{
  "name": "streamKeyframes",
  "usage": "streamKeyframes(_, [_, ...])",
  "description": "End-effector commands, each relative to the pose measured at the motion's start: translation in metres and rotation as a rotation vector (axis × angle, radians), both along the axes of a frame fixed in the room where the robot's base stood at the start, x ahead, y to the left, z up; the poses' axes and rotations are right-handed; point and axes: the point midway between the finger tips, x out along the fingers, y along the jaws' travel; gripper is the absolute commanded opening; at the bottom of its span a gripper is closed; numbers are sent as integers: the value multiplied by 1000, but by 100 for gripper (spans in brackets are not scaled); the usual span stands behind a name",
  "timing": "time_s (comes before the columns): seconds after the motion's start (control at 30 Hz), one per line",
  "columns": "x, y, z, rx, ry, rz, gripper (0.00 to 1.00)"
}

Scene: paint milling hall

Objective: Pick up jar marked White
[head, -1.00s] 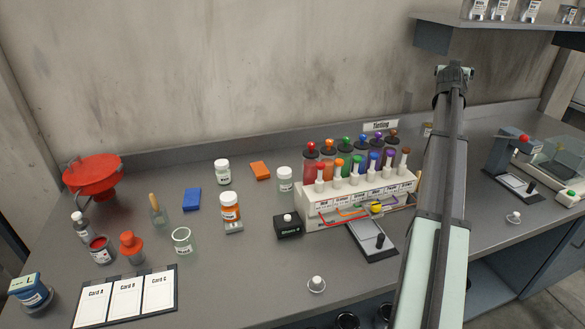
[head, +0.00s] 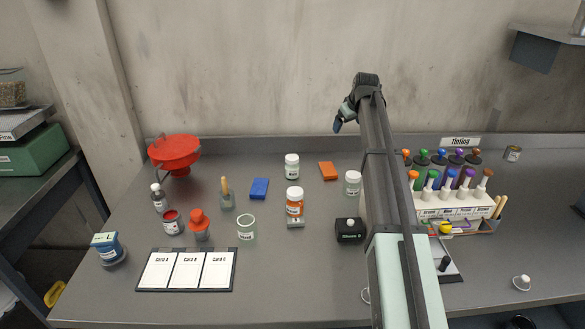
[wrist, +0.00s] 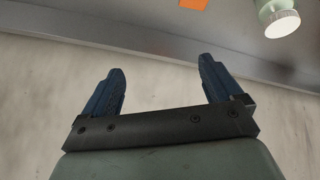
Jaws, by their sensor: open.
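Two small white-lidded jars stand upright on the bench in the head view. One jar (head: 292,167) is left of an orange block, and the other (head: 353,184) is right of it, close beside my arm. Their labels are too small to read, so I cannot tell which is marked White. My gripper (head: 338,126) is raised near the back wall, above and behind the jars, touching neither. In the wrist view my gripper (wrist: 162,75) has its blue fingers apart with nothing between them. A white-lidded jar (wrist: 280,20) shows at the top right there.
The orange block (head: 328,171) and a blue block (head: 260,189) lie nearby. An orange jar (head: 295,203) stands in front of the left jar. A black box (head: 350,230) and the tinting rack (head: 455,208) are to the right. Bare bench lies at front centre.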

Motion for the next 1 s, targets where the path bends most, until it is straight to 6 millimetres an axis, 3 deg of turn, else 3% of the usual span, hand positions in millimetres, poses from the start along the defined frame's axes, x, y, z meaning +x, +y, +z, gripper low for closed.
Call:
streamKeyframes(0.03, [-5, 36, -9, 12, 44, 81, 93])
streamKeyframes(0.1, [-14, 74, -19, 27, 98, 181, 93])
streamKeyframes(0.2, [-26, 116, -29, 45, 157, 298, 93])
streamKeyframes(0.3, [-36, 142, -34, 57, 194, 377, 93])
streamKeyframes(0.53, [-40, 163, -49, 66, 219, 431, 93])
streamKeyframes(0.8, [-28, 175, -92, 65, 218, 428, 93])
streamKeyframes(1.0, [-22, 182, -112, 65, 217, 427, 93])
